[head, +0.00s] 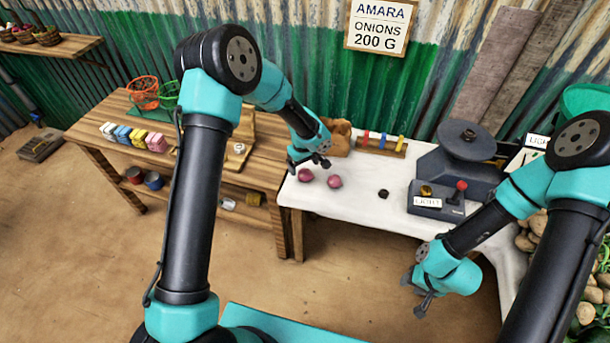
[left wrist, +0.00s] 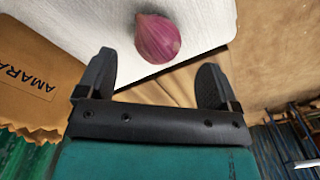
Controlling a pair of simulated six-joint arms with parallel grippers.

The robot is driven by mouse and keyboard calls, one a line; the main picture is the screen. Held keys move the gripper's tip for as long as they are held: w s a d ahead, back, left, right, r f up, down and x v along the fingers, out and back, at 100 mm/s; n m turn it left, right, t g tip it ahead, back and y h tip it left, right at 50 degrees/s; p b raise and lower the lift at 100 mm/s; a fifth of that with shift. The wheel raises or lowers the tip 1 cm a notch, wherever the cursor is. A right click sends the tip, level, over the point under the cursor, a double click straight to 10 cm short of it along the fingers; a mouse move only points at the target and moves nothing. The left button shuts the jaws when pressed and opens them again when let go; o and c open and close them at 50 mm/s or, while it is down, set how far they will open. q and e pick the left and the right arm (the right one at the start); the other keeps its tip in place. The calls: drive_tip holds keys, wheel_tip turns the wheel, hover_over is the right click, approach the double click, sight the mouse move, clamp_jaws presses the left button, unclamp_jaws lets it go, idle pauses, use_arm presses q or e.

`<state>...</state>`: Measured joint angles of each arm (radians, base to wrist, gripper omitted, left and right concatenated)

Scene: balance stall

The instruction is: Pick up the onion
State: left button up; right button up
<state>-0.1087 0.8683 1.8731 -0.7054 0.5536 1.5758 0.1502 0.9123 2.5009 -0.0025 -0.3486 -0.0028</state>
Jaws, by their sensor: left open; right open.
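Two purple-red onions lie on the white-covered table (head: 360,210) in the head view, a left onion (head: 305,175) and a right onion (head: 334,182). My left gripper (head: 308,163) is above and close to the left onion. In the left wrist view, one onion (left wrist: 157,39) lies on the white cloth beyond my open fingers (left wrist: 160,85), apart from them. My left gripper is empty. My right gripper (head: 415,298) is open and empty in front of the table, low at the right.
A brown paper bag (head: 340,138) stands behind the onions; its side shows in the left wrist view (left wrist: 35,85). A dark scale (head: 465,150), a small black weight (head: 383,193) and a box with a red knob (head: 437,203) are to the right. The wooden table (head: 200,130) adjoins on the left.

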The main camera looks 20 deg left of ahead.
sight(305, 170)
use_arm(q)
drive_tip(key=shift+d+f, duration=0.2)
drive_tip(key=shift+f, duration=2.4)
drive_tip(key=c, duration=1)
